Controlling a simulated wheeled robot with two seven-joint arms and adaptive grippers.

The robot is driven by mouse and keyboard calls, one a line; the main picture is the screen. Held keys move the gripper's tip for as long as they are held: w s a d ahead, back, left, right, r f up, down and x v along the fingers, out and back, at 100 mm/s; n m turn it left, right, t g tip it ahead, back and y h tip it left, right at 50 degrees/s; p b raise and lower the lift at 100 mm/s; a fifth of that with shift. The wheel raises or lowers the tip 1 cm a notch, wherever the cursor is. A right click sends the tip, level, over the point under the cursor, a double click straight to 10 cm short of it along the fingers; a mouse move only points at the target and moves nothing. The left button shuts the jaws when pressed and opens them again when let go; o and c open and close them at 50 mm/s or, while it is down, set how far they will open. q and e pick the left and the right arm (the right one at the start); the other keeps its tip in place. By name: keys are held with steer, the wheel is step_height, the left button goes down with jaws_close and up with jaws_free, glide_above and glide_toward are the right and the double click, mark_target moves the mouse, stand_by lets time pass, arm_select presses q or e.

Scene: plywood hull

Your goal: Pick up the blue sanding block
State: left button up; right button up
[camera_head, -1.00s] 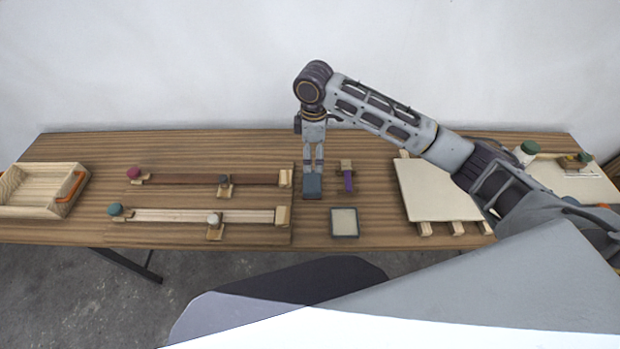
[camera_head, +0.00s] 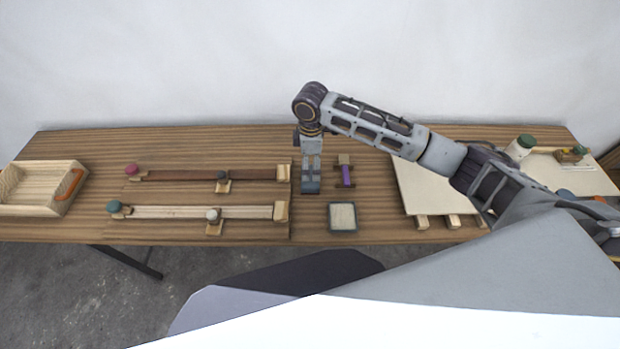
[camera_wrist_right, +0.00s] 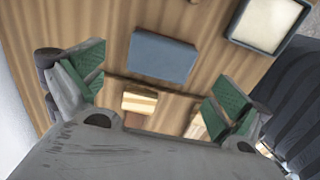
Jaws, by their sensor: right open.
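The blue sanding block (camera_head: 311,187) lies on the wooden table, near the right ends of two wooden bars. My right gripper (camera_head: 311,172) points down at it and overlaps its far part in the head view. In the right wrist view the blue block (camera_wrist_right: 162,57) shows whole, just beyond the space between the green-padded fingers. I cannot tell the exact height left above the block. My left gripper is not in view.
A purple and wooden item (camera_head: 346,172) lies just right of the gripper. A shallow pale-topped tray (camera_head: 343,230) is in front. Bars with clamps (camera_head: 220,175) lie left, a wooden box (camera_head: 72,202) at far left. A pale board (camera_head: 432,200) lies right.

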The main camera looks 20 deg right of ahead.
steer(key=shift+f, duration=1.05)
steer(key=shift+f, duration=0.1)
steer(key=shift+s+a+f+p, duration=0.1)
steer(key=shift+f+p, duration=0.15)
steer(key=shift+f, duration=1.05)
steer(key=shift+a+f+p, duration=0.1)
steer(key=shift+f+p, duration=0.1)
steer(key=shift+f, duration=1.05)
steer(key=shift+c, duration=0.4)
steer(key=c, duration=0.8)
steer(key=shift+r, duration=0.1)
steer(key=shift+c, duration=0.2)
steer(key=shift+r+b, duration=0.4)
steer(key=shift+r, duration=4.6)
